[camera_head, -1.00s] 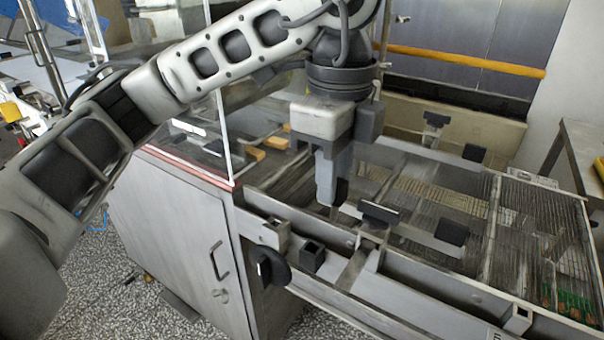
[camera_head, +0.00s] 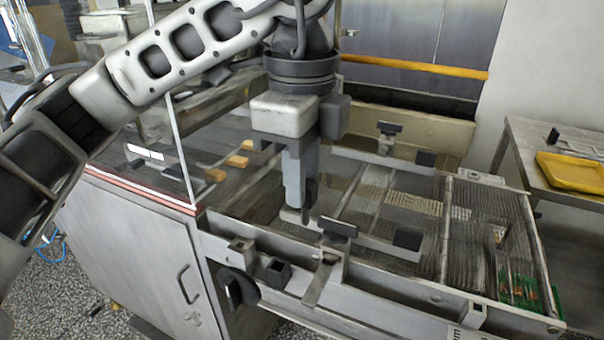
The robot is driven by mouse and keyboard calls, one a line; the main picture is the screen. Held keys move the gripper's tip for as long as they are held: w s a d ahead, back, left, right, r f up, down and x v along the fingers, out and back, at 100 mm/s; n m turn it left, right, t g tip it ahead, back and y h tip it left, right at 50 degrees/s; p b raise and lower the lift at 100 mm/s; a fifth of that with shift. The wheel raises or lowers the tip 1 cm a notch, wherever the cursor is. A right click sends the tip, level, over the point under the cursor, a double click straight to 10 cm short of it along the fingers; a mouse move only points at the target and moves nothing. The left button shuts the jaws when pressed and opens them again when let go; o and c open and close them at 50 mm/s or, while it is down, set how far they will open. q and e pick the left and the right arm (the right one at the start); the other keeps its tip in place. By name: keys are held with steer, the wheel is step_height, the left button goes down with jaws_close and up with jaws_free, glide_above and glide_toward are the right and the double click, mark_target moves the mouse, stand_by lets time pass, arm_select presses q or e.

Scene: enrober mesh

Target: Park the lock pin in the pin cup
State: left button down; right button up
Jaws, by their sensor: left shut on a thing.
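My left gripper (camera_head: 298,212) points straight down over the near side of the mesh conveyor. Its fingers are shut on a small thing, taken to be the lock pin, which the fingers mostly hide. A small black square open-topped block, which looks like the pin cup (camera_head: 277,270), sits by the near rail. The gripper is above it in the picture and slightly right, apart from it. My right gripper is out of view.
The wire mesh belt (camera_head: 470,245) runs to the right, with black-faced clamps (camera_head: 338,228) along the rails. A black knob (camera_head: 238,288) sticks out in front. A yellow tray (camera_head: 572,172) lies on a side table.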

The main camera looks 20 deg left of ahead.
arm_select(q)
steer(key=shift+r+p, duration=0.8)
steer(key=shift+r, duration=0.35)
